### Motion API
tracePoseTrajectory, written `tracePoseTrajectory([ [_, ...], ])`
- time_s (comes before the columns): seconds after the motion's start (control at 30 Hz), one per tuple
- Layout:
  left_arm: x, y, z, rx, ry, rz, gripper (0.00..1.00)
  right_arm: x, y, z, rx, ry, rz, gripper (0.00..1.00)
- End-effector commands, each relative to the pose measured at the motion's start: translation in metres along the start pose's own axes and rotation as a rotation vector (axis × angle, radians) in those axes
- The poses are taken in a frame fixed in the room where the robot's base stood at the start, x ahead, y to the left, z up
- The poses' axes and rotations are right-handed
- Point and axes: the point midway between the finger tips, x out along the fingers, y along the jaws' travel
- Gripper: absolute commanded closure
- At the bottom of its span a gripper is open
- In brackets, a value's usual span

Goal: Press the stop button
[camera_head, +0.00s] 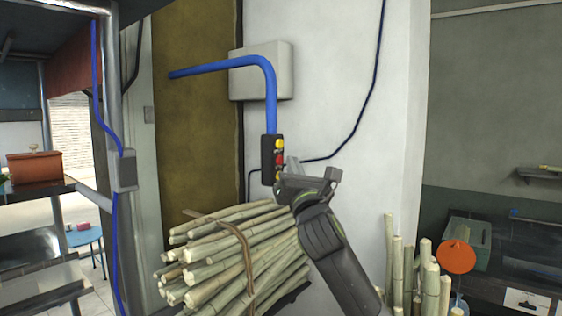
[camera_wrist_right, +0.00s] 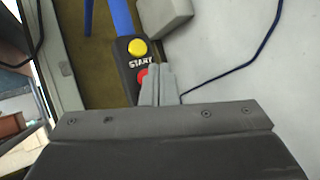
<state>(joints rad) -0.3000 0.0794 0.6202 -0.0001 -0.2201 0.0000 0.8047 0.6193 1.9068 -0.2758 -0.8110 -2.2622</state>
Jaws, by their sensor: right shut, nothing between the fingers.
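A black control box (camera_head: 267,153) hangs at the lower end of a blue pipe in front of the white wall. It carries a yellow button (camera_head: 279,144) and, below that, a red button (camera_head: 279,158). In the right wrist view the yellow button (camera_wrist_right: 137,47) has the word START under it. The red button (camera_wrist_right: 142,75) there is partly hidden behind my right gripper's fingers (camera_wrist_right: 159,84). No stop label is readable. My right gripper (camera_head: 288,166) is shut and empty, at the box's lower right side. Whether it touches the red button I cannot tell. My left gripper is not in view.
A tied bundle of sugarcane (camera_head: 230,255) lies just below the box. The blue pipe (camera_head: 271,95) and a grey wall box (camera_head: 265,70) are above. A dark cable (camera_head: 350,135) runs along the wall. Upright canes (camera_head: 430,280) stand at the lower right.

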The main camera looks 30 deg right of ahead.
Motion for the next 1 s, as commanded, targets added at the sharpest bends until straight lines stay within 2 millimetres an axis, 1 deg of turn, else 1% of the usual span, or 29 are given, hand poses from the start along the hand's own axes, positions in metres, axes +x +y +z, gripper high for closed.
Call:
tracePoseTrajectory([
  [0.33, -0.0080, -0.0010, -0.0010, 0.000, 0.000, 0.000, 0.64, 0.0059, 0.0039, -0.0027, 0.001, 0.002, -0.001, 1.00],
  [1.0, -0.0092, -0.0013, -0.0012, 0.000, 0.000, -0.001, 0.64, 0.0080, 0.0061, -0.0051, 0.000, 0.000, 0.000, 1.00],
])
